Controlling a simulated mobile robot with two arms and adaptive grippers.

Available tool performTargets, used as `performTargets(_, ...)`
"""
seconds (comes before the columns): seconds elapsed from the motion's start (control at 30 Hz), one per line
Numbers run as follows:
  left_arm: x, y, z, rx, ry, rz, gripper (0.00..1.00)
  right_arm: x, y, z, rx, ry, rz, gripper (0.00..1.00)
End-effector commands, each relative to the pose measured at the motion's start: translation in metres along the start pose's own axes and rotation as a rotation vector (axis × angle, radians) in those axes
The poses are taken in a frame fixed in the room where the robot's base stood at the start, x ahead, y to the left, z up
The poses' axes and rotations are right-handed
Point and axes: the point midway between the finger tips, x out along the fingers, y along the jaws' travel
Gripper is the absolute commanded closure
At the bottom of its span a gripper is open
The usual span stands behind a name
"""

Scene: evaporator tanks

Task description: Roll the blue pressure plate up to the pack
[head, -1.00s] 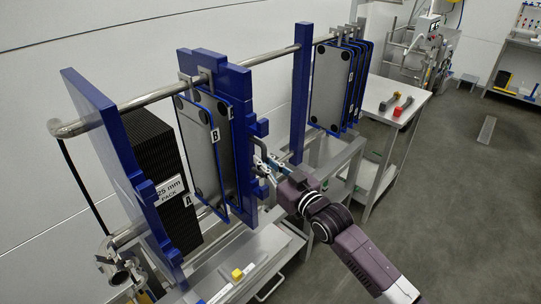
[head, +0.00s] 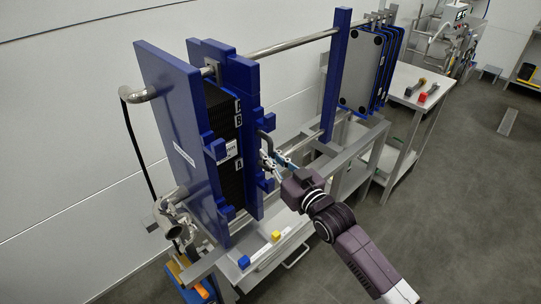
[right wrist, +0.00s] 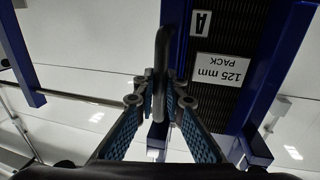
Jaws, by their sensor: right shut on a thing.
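The blue pressure plate (head: 238,75) hangs upright from the top rail, close beside the black plate pack (head: 226,120). I cannot tell whether they touch. The pack stands between it and the blue end plate (head: 168,120) on the left. Labels A and B show on the pack's edge. My right gripper (head: 273,160) is at the plate's outer side, shut on its grey handle (head: 267,146). The right wrist view shows the handle (right wrist: 161,62) between the fingers (right wrist: 160,97), with the upside-down "125 mm PACK" label (right wrist: 220,68) beyond. My left gripper is not in view.
The top rail (head: 290,46) runs right to a blue post (head: 336,80); the stretch between is clear. Several grey plates (head: 362,75) hang beyond it. A tray with blue and yellow blocks (head: 276,236) lies below. A side table (head: 420,85) holds tools.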

Motion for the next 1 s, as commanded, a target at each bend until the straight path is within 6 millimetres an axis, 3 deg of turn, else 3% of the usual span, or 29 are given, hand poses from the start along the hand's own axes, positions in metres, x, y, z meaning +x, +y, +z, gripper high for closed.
performTargets(0.13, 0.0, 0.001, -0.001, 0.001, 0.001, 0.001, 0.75, -0.001, -0.003, 0.004, 0.004, -0.005, -0.005, 1.0)
performTargets(0.17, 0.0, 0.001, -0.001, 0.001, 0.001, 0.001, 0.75, -0.001, -0.003, 0.004, 0.004, -0.005, -0.005, 0.88)
performTargets(0.3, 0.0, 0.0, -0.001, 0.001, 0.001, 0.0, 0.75, 0.0, -0.003, 0.003, 0.003, -0.004, -0.003, 0.73)
performTargets(0.67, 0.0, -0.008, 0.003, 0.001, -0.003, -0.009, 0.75, -0.004, -0.001, 0.002, 0.002, -0.002, -0.002, 0.73)
performTargets(0.83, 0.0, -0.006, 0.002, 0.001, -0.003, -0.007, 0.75, -0.025, -0.001, 0.002, 0.001, -0.002, -0.002, 0.73)
performTargets(1.0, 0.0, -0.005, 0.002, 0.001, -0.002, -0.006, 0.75, -0.06, -0.001, 0.003, 0.001, -0.005, -0.002, 0.73)
